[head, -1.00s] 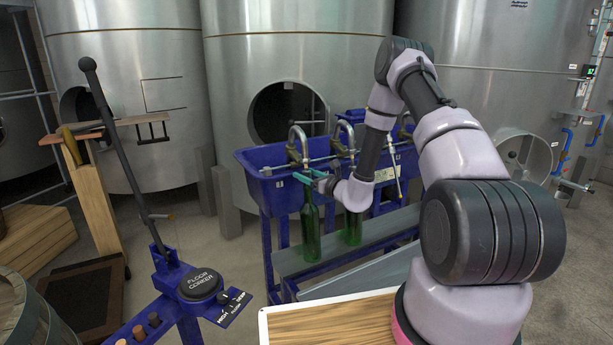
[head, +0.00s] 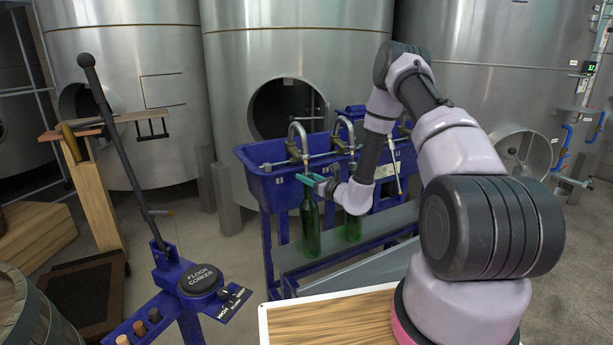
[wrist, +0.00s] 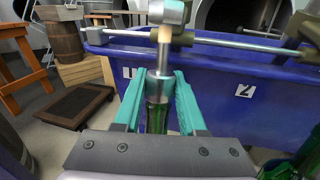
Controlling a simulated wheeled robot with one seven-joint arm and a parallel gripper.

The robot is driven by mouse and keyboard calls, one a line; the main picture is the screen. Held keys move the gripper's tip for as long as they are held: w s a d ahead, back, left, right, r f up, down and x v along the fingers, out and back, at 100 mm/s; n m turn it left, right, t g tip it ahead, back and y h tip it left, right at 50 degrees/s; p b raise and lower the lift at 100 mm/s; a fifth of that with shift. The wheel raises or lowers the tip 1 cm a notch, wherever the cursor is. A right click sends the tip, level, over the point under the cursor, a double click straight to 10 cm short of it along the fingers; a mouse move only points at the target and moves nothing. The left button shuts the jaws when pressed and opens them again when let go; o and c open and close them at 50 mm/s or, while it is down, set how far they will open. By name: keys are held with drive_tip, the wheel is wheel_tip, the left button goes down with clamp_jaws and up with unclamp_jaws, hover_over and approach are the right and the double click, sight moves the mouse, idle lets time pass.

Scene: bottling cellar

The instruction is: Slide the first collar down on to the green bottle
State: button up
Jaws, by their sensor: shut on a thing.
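The green bottle (head: 310,226) stands upright on the grey shelf under the left-hand tap of the blue trough. My gripper (head: 307,181), with teal fingers, is at the bottle's mouth, below that tap. In the wrist view my gripper (wrist: 158,86) is shut on the first collar (wrist: 158,88), a grey metal sleeve on the spout. The same bottle (wrist: 157,118) shows directly beneath the collar, between the fingers. Whether the collar touches or sits around the bottle's mouth, I cannot tell, as the fingers hide part of it.
A second green bottle (head: 353,228) stands to the right under the neighbouring tap. The blue trough (head: 262,187) with its metal rail is close behind my gripper. Large steel tanks (head: 300,45) fill the back.

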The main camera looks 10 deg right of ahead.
drive_tip(key=o, duration=0.8)
drive_tip(key=shift+c, duration=0.2)
drive_tip(key=v, duration=1.1)
drive_tip(key=shift+f, duration=0.1)
